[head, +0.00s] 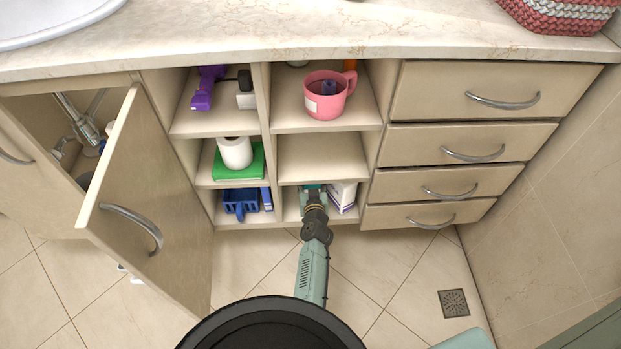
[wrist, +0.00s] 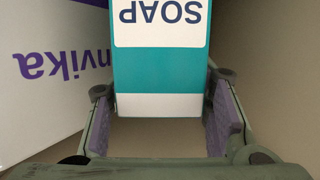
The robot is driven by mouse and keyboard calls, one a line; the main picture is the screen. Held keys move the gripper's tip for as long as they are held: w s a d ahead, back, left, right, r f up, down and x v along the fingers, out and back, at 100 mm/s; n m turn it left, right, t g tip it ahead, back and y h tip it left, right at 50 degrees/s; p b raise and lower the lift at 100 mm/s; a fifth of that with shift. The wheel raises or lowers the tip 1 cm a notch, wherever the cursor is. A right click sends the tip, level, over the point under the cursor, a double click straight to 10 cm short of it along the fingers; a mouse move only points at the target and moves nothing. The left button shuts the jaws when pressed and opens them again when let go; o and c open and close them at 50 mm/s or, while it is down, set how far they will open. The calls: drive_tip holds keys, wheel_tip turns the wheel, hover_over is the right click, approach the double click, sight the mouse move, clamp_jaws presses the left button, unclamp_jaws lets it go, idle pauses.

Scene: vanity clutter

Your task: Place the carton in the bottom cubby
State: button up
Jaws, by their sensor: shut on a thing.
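A teal and white carton (wrist: 160,75) marked "SOAP" is between my fingers in the wrist view, its lettering upside down. My gripper (wrist: 160,105) is shut on it, with a purple pad on each side. In the head view, my gripper (head: 313,194) reaches into the bottom cubby (head: 291,212) of the middle column, and only a little teal of the carton shows there. The carton's far end and whether its underside touches the cubby floor are hidden.
A white box with purple lettering (wrist: 45,75) stands close to the left in the wrist view; it shows right of my gripper in the head view (head: 343,194). The cubby above (head: 322,160) is empty. A pink mug (head: 326,98) is higher up. A cabinet door (head: 150,190) stands open at left.

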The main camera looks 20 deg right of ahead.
drive_tip(key=shift+s+f, duration=0.15)
drive_tip(key=shift+f, duration=0.7)
drive_tip(key=shift+s+r, duration=0.1)
drive_tip(key=shift+r, duration=0.15)
drive_tip(key=shift+f, duration=0.2)
drive_tip(key=o, duration=1.2)
drive_tip(key=shift+r, duration=0.1)
